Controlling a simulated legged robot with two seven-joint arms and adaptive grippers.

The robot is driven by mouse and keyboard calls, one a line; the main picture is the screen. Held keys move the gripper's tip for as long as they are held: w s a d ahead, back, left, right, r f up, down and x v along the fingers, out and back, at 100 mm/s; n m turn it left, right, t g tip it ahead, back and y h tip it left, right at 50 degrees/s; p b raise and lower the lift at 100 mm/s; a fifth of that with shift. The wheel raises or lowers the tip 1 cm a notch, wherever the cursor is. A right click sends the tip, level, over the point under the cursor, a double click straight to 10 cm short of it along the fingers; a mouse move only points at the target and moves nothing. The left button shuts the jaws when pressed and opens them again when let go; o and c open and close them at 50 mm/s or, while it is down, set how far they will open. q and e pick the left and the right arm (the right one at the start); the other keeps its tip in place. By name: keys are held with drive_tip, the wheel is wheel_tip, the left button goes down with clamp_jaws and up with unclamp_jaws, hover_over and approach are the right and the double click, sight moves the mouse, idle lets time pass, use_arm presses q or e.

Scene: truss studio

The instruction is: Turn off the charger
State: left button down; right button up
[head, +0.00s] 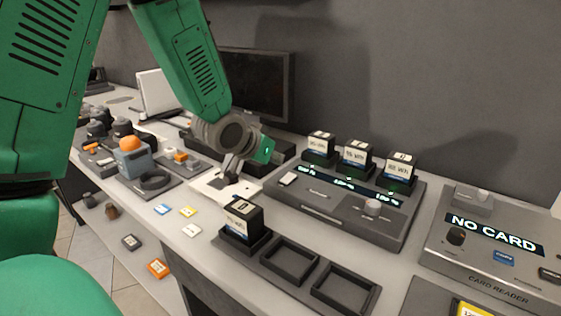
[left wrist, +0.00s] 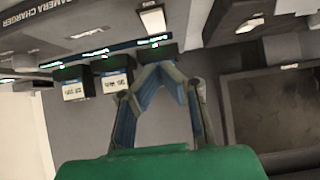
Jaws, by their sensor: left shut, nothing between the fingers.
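The camera charger (head: 340,215) is a dark grey box on the table at the middle right, with lit displays (head: 342,184) along its top. Three batteries (head: 356,155) stand upright at its back. A pale rocker switch (head: 287,180) sits at its left end, and a round knob (head: 373,206) near its front right. In the left wrist view the charger's label edge (left wrist: 60,35) and the pale switch (left wrist: 151,20) show at the top. My left gripper (head: 229,178) is shut and empty, just left of the charger, apart from the switch. My right gripper is not in view.
A card reader (head: 500,262) reading NO CARD stands at right. A holder (head: 290,262) in front has one battery (head: 241,220) and two empty bays. A dark monitor (head: 262,85) stands behind my gripper.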

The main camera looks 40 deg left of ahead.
use_arm(q)
drive_tip(key=v, duration=0.6)
drive_tip(key=shift+d+p, duration=0.3)
drive_tip(key=shift+p, duration=0.1)
drive_tip(key=shift+a, duration=0.15)
drive_tip(key=p, duration=0.3)
drive_tip(key=w+p, duration=0.1)
drive_tip(key=p, duration=0.2)
drive_tip(key=shift+w+a+r+p, duration=0.2)
drive_tip(key=shift+a+r+p, duration=0.05)
drive_tip(key=shift+a+p, duration=0.05)
drive_tip(key=shift+f, duration=0.1)
